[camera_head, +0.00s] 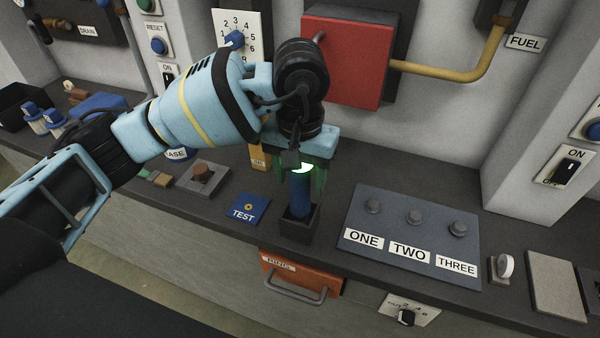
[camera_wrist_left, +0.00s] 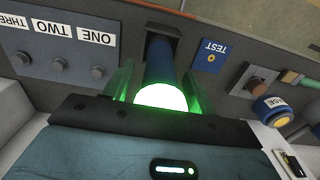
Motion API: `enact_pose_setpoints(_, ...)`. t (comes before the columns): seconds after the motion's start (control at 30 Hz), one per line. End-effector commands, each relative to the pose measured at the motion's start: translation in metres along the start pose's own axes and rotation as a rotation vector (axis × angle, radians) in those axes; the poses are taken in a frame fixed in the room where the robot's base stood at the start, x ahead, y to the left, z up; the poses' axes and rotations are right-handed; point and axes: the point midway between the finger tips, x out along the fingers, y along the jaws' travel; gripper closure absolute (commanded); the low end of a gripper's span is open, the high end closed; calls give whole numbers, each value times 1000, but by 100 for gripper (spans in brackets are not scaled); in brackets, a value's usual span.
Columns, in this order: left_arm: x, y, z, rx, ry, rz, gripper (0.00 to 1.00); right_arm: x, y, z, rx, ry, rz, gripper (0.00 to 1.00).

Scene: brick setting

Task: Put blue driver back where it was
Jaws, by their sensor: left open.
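The blue driver (camera_head: 300,197) stands upright with its lower end in a small dark square holder (camera_head: 299,226) on the counter. Its top end glows white-green under my left gripper (camera_head: 304,178). In the left wrist view the blue driver (camera_wrist_left: 160,62) runs between the fingers of my left gripper (camera_wrist_left: 161,88) toward the dark holder (camera_wrist_left: 163,30). The fingers are open, one on each side of the driver's top. I cannot tell if either finger touches it. My right gripper is not in view.
A blue TEST plate (camera_head: 246,208) lies left of the holder. A grey panel (camera_head: 411,232) with knobs labelled ONE, TWO, THREE is to the right. An orange drawer (camera_head: 302,273) sits below the counter edge. A red box (camera_head: 345,60) is on the wall behind.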

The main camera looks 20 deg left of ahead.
Motion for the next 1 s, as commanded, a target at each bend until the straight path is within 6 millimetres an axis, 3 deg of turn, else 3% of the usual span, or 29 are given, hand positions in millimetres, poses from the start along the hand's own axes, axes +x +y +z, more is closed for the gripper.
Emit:
enact_pose_setpoints(0.27,-17,0,-1,0,3,2,44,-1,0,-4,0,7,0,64)
enact_pose_setpoints(0.73,-106,0,-1,-1,4,0,44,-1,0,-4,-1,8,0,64)
enact_pose_setpoints(1.0,-123,0,0,0,-1,0,44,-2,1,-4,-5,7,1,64)
